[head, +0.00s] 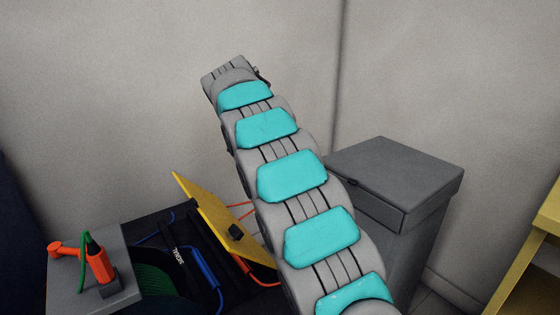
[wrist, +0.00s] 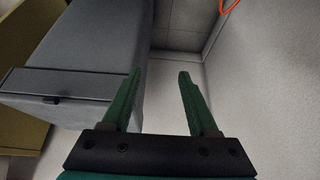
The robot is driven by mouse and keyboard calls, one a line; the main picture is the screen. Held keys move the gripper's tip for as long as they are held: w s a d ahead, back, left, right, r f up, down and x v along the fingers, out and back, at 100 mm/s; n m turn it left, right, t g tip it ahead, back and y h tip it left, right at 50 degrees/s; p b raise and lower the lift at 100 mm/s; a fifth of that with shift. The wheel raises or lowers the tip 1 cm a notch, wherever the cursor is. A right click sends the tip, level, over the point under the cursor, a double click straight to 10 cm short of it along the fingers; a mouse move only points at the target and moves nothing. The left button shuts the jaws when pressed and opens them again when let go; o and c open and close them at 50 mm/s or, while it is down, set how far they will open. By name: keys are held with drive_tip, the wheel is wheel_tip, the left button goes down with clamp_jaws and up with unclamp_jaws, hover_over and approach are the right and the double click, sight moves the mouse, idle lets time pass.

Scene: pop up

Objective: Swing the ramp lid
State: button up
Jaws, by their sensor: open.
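The gripper's fingers cannot be made out in the head view. The yellow panel is not recognizable in the wrist view.
A grey lidded bin (head: 400,165) stands right of my arm; it also fills the wrist view's left (wrist: 100,60). A yellow shelf (head: 525,270) is at far right. A grey block (head: 70,290) bears orange tools (head: 100,262).

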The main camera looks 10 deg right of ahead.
drive_tip(key=shift+c, duration=0.3)
drive_tip(key=shift+c, duration=0.7)
drive_tip(key=shift+s+a+r+n, duration=0.2)
drive_tip(key=shift+s+n, duration=0.1)
drive_tip(key=shift+n, duration=0.2)
drive_tip(key=shift+c, duration=0.9)
drive_tip(key=s+a+r+n+y, duration=0.1)
drive_tip(key=n, duration=0.1)
drive_tip(key=s+a+n+y+p, duration=0.1)
drive_tip(key=n+y, duration=0.1)
drive_tip(key=n, duration=0.1)
drive_tip(key=s+a+r+n+y+p, duration=0.1)
drive_tip(key=n+y, duration=0.1)
drive_tip(key=shift+s+a+r, duration=0.25)
drive_tip(key=shift+s+r, duration=0.05)
drive_tip(key=shift+s, duration=0.05)
clamp_jaws()
drive_tip(key=s+a+r+n+y+p, duration=0.2)
drive_tip(key=s+a+r+n+y, duration=0.45)
drive_tip(key=n, duration=0.45)
hover_over(208, 212)
drive_tip(key=d, duration=0.1)
wheel_tip(208, 212, down, 9)
drive_tip(key=shift+f, duration=0.1)
drive_tip(key=shift+s+a+f+h+p, duration=0.2)
drive_tip(key=shift+a+h+p, duration=0.1)
drive_tip(key=shift+a, duration=0.2)
